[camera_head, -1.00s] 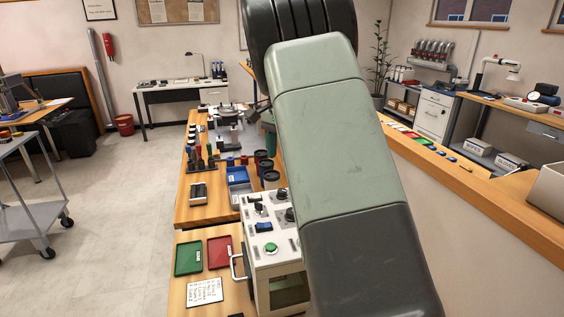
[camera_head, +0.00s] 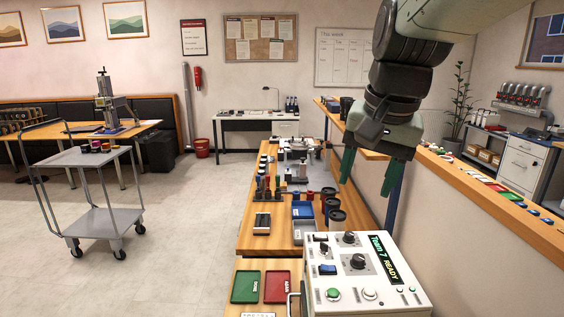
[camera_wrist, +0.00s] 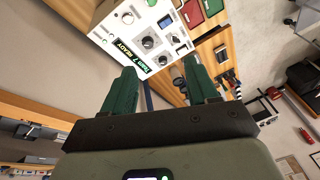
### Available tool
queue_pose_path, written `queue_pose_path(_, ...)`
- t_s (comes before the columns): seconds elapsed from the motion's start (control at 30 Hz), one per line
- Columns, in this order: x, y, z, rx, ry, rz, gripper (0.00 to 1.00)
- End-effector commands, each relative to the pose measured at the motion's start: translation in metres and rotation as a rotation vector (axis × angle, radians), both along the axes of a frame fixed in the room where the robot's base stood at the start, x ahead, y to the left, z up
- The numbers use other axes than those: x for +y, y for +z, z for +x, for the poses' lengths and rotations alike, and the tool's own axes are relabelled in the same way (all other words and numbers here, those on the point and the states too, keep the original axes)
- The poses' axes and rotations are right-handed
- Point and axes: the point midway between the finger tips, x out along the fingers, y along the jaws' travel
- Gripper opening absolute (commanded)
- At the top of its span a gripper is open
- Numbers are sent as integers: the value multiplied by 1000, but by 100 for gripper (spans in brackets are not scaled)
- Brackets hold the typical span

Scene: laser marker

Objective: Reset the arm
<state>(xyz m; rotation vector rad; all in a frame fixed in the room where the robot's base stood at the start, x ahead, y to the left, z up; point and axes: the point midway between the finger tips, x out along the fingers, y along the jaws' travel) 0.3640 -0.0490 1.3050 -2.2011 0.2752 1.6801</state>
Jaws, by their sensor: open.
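My gripper (camera_head: 369,174) hangs from my raised arm at the upper right in the head view, above and behind the laser marker. Its two green fingers are apart with nothing between them, and they also show in the wrist view (camera_wrist: 161,88). The laser marker (camera_head: 322,262) is a white box on the near bench, with knobs, buttons and a display reading "Team 7 READY". It shows at the top of the wrist view (camera_wrist: 125,37). My gripper touches nothing that I can see.
A green tray (camera_head: 246,287) and a red tray (camera_head: 277,287) lie left of the marker. A blue bin (camera_head: 303,210) and dark cups (camera_head: 337,219) stand farther along the bench. A wooden ledge (camera_head: 470,180) runs along the right. A grey cart (camera_head: 100,222) stands left on open floor.

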Motion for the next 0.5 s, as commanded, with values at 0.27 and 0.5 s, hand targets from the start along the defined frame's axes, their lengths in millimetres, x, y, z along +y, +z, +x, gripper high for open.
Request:
queue_pose_path(0.27,19,-7,-113,-154,259,-120,59)
queue_pose_path(0.5,23,-29,-158,-219,378,-205,59)
